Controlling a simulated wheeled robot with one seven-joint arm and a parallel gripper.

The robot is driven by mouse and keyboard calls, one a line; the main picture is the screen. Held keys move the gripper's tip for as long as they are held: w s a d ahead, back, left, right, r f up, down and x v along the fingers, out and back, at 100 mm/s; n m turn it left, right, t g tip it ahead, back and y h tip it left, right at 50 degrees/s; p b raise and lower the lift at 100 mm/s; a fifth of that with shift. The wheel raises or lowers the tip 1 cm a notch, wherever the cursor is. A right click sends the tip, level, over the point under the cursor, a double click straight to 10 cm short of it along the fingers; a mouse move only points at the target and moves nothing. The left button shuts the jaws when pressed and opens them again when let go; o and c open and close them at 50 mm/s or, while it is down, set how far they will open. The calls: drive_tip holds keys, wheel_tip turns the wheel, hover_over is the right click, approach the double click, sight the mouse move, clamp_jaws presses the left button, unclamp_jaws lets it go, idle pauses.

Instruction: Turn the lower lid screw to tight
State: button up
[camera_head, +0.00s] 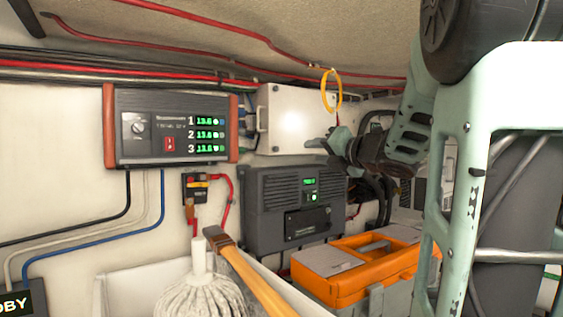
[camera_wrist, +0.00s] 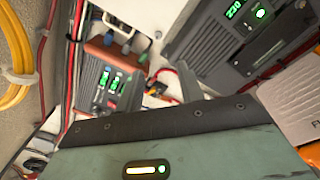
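A white box with a flat lid (camera_head: 300,118) is fixed to the wall in the middle of the head view. Small fittings show at its left edge, too small to tell as screws. The lower lid screw cannot be made out in either view. My gripper (camera_head: 317,144) is in front of the box's lower right part, pointing left. In the wrist view its two dark fingers (camera_wrist: 160,92) stand apart with nothing between them.
A three-row display unit (camera_head: 170,125) is left of the box, with a dark grey unit (camera_head: 262,205) below. A yellow loop (camera_head: 331,90) hangs close above my gripper. An orange-topped toolbox (camera_head: 350,285), a mop (camera_head: 200,290) and a wooden handle (camera_head: 260,285) stand below.

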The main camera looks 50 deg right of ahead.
drive_tip(key=b, duration=0.3)
drive_tip(key=shift+w+f, duration=0.2)
drive_tip(key=shift+w, duration=0.2)
drive_tip(key=shift+w+d+r+b, duration=0.1)
drive_tip(key=shift+w+b, duration=0.05)
drive_tip(key=shift+b, duration=1.1)
drive_tip(key=b, duration=0.1)
approach(278, 149)
drive_tip(key=shift+h, duration=0.3)
drive_tip(key=x, duration=0.7)
drive_tip(key=shift+w, duration=0.45)
clamp_jaws()
